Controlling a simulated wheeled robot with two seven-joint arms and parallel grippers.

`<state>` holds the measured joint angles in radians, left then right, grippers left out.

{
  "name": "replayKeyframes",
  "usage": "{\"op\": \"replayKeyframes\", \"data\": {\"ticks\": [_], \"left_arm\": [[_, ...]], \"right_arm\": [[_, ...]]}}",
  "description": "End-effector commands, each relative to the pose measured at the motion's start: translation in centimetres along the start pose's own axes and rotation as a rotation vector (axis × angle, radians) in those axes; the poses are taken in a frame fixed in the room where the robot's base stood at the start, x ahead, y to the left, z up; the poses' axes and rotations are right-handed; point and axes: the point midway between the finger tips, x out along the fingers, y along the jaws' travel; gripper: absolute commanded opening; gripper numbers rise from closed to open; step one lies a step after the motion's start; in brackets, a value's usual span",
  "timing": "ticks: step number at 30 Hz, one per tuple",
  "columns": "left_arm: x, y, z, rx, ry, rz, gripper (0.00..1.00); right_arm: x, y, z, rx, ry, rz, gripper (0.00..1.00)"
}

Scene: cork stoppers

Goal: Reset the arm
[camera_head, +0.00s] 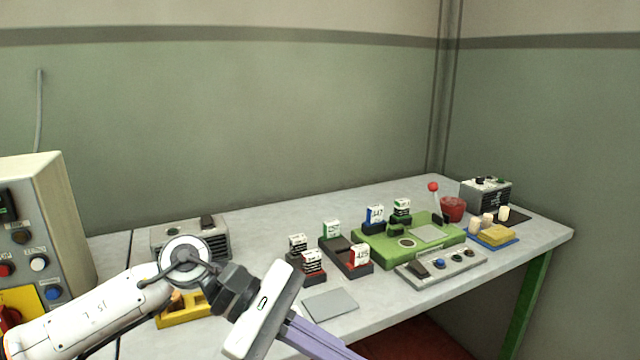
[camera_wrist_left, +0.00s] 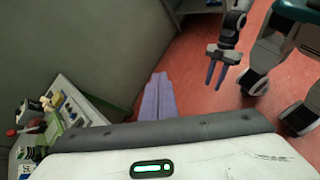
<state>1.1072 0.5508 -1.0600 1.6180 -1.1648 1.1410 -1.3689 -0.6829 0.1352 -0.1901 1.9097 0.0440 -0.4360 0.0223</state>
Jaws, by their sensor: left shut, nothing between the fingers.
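My left gripper (camera_head: 335,345) reaches in from the left in the head view, its purple fingers pointing down and right past the table's front edge. In the left wrist view its fingers (camera_wrist_left: 160,77) lie together, shut and empty, over the red floor. My right gripper (camera_wrist_left: 215,67) hangs at the upper right of the left wrist view, its two purple fingers apart with nothing visible between them. The right arm is outside the head view. Several cream cork stoppers (camera_head: 488,220) stand at the right of the table, away from my left gripper.
The grey table (camera_head: 270,222) holds a green station (camera_head: 372,248), a button panel (camera_head: 441,265), a red cup (camera_head: 453,208), a yellow block (camera_head: 497,236), small labelled boxes and a flat grey plate (camera_head: 330,305). A control cabinet (camera_head: 50,215) stands at the left.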

Motion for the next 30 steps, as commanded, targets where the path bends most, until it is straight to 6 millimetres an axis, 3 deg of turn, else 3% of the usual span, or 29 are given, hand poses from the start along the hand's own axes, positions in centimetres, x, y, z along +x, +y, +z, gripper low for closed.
{"op": "replayKeyframes", "data": {"ticks": [1, 5, 8, 10, 14, 16, 20, 21, 22, 27, 30], "left_arm": [[1.8, -0.3, 1.6, -0.133, -0.137, 0.044, 0.00], [3.3, 1.0, 4.7, -0.526, -0.478, 0.162, 0.00], [2.7, 2.3, 4.9, -0.862, -0.733, 0.238, 0.00], [1.8, 3.1, 3.6, -1.109, -0.908, 0.286, 0.00], [-0.1, 3.2, -1.8, -1.584, -1.232, 0.367, 0.00], [-0.7, 1.9, -6.0, -1.844, -1.406, 0.410, 0.00], [-0.9, -3.1, -14.5, -2.299, -1.726, 0.497, 0.00], [-0.7, -5.1, -16.8, -2.418, -1.817, 0.523, 0.00], [-0.5, -6.8, -18.4, 2.443, 1.838, -0.533, 0.00], [1.5, -17.6, -25.4, 1.974, 1.530, -0.465, 0.00], [2.8, -23.9, -27.5, 1.739, 1.393, -0.442, 0.00]], "right_arm": [[0.0, 0.0, 0.1, 0.000, -0.002, 0.000, 0.31], [-0.1, 0.0, 0.2, 0.001, -0.004, 0.000, 0.31], [-0.1, 0.0, 0.2, 0.001, -0.005, 0.000, 0.31], [-0.1, -0.1, 0.2, 0.001, -0.005, 0.000, 0.31], [-0.1, -0.1, 0.3, 0.001, -0.005, -0.001, 0.31], [-0.1, -0.1, 0.3, 0.001, -0.005, -0.001, 0.31], [-0.1, -0.1, 0.3, 0.001, -0.005, -0.001, 0.31], [-0.1, -0.1, 0.3, 0.001, -0.005, -0.001, 0.31], [-0.1, -0.1, 0.3, 0.001, -0.005, -0.001, 0.31], [-0.1, -0.1, 0.3, 0.001, -0.005, -0.001, 0.31], [-0.1, -0.1, 0.3, 0.001, -0.005, -0.001, 0.31]]}}
